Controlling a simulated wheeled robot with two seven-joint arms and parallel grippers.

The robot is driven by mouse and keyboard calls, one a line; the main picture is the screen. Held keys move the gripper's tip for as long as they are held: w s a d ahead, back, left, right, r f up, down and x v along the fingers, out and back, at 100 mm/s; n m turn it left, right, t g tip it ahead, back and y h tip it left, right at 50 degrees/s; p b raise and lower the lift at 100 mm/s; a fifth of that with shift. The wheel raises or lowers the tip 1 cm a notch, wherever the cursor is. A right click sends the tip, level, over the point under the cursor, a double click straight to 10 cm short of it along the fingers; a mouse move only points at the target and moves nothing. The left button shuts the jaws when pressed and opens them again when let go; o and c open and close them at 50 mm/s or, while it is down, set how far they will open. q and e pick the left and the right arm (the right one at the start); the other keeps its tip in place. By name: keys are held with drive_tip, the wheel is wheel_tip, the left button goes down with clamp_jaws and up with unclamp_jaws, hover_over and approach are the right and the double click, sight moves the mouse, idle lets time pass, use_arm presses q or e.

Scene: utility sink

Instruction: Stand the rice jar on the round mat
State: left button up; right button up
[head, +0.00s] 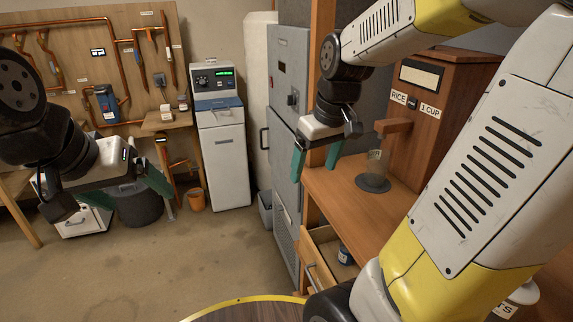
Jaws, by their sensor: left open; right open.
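A clear jar (375,156) with a small label is under the wooden spout of the rice dispenser (425,112). It looks upright, and its lower part shows over the dark round mat (373,188) on the wooden counter; its clear wall makes the exact base hard to see. My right gripper (317,166) is open and empty, with teal fingers pointing down, left of the jar and apart from it. My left gripper (115,205) is open and empty at the far left, over the floor area and far from the jar.
The wooden counter (345,205) has bare room left of the mat. Below it, an open drawer (322,250) holds a dark blue container (345,254). A grey cabinet (287,100) stands behind my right gripper. My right arm covers much of the right side.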

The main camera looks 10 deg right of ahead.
drive_tip(key=s+a+r+m+t, duration=0.1)
drive_tip(key=s+a+r, duration=0.1)
drive_tip(key=s+a, duration=0.1)
drive_tip(key=s+a+r+m+t+y, duration=0.1)
drive_tip(key=s+a+r+m+t, duration=0.1)
drive_tip(key=s, duration=0.3)
drive_tip(key=shift+s+a+r, duration=0.3)
drive_tip(key=shift+a, duration=0.3)
